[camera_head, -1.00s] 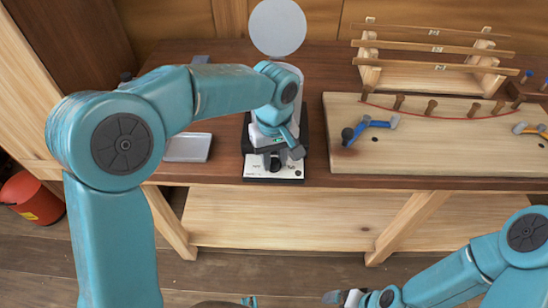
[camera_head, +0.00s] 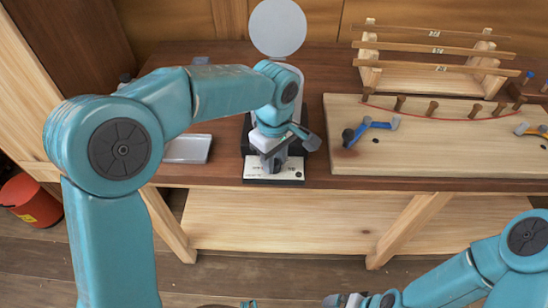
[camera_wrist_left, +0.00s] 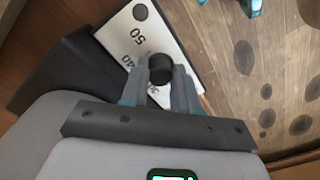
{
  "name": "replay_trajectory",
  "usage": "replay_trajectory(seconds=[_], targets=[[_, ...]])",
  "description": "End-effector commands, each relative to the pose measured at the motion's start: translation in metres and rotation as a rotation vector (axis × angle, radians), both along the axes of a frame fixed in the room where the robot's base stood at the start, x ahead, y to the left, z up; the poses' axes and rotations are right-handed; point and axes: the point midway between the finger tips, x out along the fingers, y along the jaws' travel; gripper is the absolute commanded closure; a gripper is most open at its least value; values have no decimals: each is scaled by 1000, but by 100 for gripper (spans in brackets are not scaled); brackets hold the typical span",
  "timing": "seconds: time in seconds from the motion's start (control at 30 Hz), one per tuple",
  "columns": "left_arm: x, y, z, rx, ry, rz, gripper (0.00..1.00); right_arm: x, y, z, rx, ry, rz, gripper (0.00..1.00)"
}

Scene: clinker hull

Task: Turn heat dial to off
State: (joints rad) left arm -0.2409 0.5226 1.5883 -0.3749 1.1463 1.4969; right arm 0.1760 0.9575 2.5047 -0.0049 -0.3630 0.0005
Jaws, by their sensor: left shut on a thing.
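The heat dial is a small dark round knob (camera_wrist_left: 160,66) on a white panel (camera_wrist_left: 172,30) printed with "50" and "40", seen in the left wrist view. The same white panel (camera_head: 258,178) shows in the head view at the front edge of the bench. My left gripper (camera_wrist_left: 162,78) is shut on the dial, a finger on each side of it. In the head view my left gripper (camera_head: 272,158) hides the dial. I cannot read where the dial points. My right gripper (camera_head: 345,300) is low at the bottom, far from the panel; its jaws are too small to judge.
A pale board (camera_head: 440,155) with pegs, a red line and a blue-handled tool (camera_head: 366,128) lies right of the panel. A wooden rack (camera_head: 430,58) stands behind it. A grey tray (camera_head: 188,149) is to the left. A red container (camera_head: 30,200) stands on the floor.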

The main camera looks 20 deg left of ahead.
Motion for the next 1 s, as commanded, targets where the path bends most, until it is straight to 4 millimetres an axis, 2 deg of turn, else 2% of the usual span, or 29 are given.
replay_trajectory(seconds=[0.27,0.3,0.33,0.37,0.63,0.73,0.87,1.0], targets=[[2,0,3,-2,-9,3,100,0,0,1,0,0,0,2],[2,0,3,-2,-9,3,57,0,0,1,0,0,0,2],[2,0,3,-2,-9,3,48,0,0,1,0,0,0,2],[2,0,3,-2,-8,3,45,0,0,1,0,0,0,2],[1,0,2,-2,-4,1,45,0,0,0,0,0,0,2],[1,0,9,-2,-6,1,45,0,0,1,0,0,0,2],[1,-1,32,-3,-8,1,45,0,0,4,0,0,0,2],[1,-1,70,-2,-9,1,45,0,0,10,0,0,0,2]])
